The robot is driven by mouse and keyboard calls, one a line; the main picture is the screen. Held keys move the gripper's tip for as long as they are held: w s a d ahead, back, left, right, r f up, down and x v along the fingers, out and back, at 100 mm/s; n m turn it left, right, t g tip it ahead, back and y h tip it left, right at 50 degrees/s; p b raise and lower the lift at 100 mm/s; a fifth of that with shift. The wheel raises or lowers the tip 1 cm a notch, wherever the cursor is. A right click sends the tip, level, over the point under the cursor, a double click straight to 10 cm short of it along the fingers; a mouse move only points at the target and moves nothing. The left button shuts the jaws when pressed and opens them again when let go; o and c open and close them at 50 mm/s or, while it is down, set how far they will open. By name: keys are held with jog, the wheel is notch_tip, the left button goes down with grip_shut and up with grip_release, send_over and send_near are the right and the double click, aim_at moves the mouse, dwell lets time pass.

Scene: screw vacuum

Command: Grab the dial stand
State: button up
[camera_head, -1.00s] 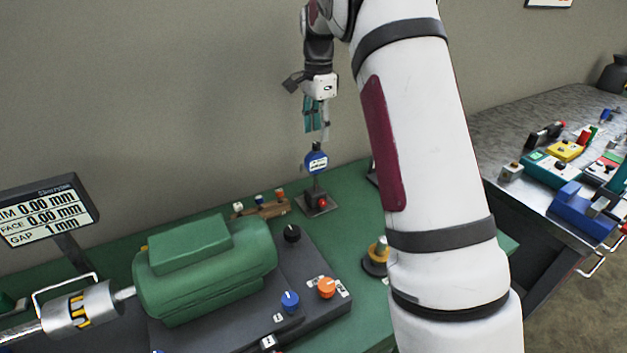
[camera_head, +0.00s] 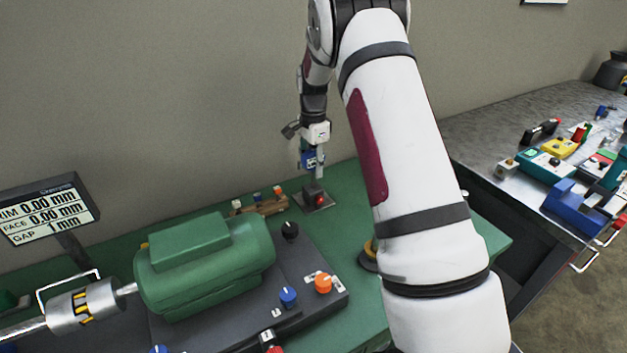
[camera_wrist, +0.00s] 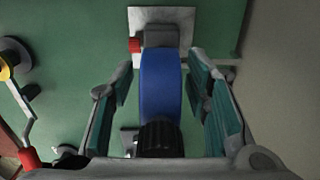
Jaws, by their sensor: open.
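The dial stand (camera_head: 318,199) stands at the back of the green bench, with a dark block and red knob on a grey base plate. Its blue dial (camera_head: 308,158) is at the top, partly hidden by my gripper (camera_head: 311,165), which is directly above the base. In the wrist view the blue dial (camera_wrist: 160,85) lies between the two teal finger pads of my gripper (camera_wrist: 163,95), with a gap on each side. The base plate (camera_wrist: 185,17) shows beyond it. My gripper is open and holds nothing.
A wooden rack (camera_head: 262,206) with small coloured items stands just left of the stand. A green motor (camera_head: 205,265) and a readout screen (camera_head: 45,212) are further left. A yellow-topped round piece (camera_head: 369,255) is partly behind my arm. The wall is close behind.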

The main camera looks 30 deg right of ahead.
grip_shut()
jog(key=shift+r, duration=0.1)
dwell(0.3)
